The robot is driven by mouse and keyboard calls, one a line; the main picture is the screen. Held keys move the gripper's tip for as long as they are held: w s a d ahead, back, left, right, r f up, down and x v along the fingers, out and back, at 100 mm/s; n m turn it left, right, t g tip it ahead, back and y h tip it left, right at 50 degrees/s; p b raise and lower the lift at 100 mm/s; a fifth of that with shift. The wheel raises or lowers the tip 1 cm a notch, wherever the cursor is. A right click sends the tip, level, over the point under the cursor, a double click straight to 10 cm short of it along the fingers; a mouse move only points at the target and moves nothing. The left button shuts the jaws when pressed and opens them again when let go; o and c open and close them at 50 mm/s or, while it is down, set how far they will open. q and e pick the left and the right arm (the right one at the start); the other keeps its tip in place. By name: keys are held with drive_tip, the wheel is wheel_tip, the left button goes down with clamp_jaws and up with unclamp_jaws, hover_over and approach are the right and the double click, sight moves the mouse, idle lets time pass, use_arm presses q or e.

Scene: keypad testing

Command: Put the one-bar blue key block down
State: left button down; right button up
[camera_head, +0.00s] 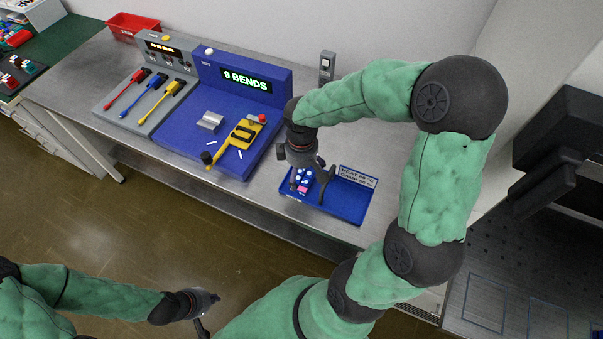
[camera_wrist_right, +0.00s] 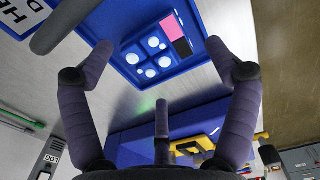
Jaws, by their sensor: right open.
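My right gripper (camera_head: 308,190) is open over the left part of a blue tray (camera_head: 350,205). In the right wrist view its fingers (camera_wrist_right: 160,48) are spread apart, with nothing held between them. Beyond and between the fingertips, a blue block (camera_wrist_right: 128,62) with several white round spots lies in the tray. A pink piece (camera_wrist_right: 172,27) and a black piece (camera_wrist_right: 183,47) lie beside it. I cannot make out a single bar on the block. My left gripper (camera_head: 207,312) is low at the bottom left, off the table, with its fingers apart and empty.
Left of the tray stands a blue test stand (camera_head: 240,75) reading "0 BENDS", with a yellow tool (camera_head: 243,133) on its base. A grey panel (camera_head: 165,52) with red, blue and yellow levers is farther left. A red bin (camera_head: 133,25) stands at the back.

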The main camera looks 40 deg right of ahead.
sight(302, 179)
wheel_tip(302, 179, up, 9)
drive_tip(key=p, duration=0.3)
